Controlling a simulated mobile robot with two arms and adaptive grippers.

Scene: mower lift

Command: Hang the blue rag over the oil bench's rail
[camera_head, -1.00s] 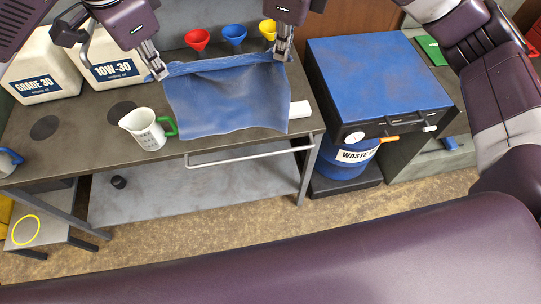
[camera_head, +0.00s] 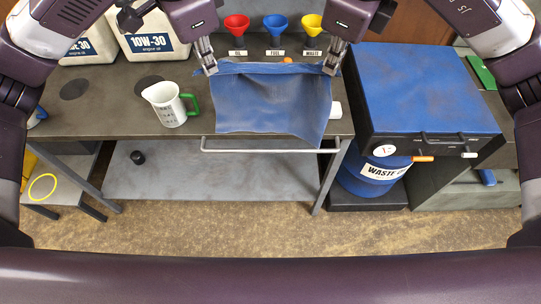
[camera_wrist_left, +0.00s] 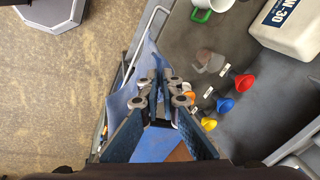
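The blue rag (camera_head: 272,103) is spread between my two grippers, its upper edge held at both corners. My left gripper (camera_head: 211,69) is shut on its upper left corner, and my right gripper (camera_head: 329,69) on its upper right corner. The rag hangs down over the front of the oil bench (camera_head: 80,117). Its lower right corner reaches the bench's pale rail (camera_head: 260,151) and overlaps it in the head view; I cannot tell if they touch. In the left wrist view the rag (camera_wrist_left: 150,62) lies beside the rail (camera_wrist_left: 150,22), with my left gripper (camera_wrist_left: 160,80) over it.
A measuring jug with green handle (camera_head: 168,104) stands left of the rag. Red, blue and yellow funnels (camera_head: 275,24) stand behind it. Oil jugs (camera_head: 150,35) are at the back left. A blue-topped cabinet (camera_head: 425,85) and waste drum (camera_head: 375,172) are close on the right.

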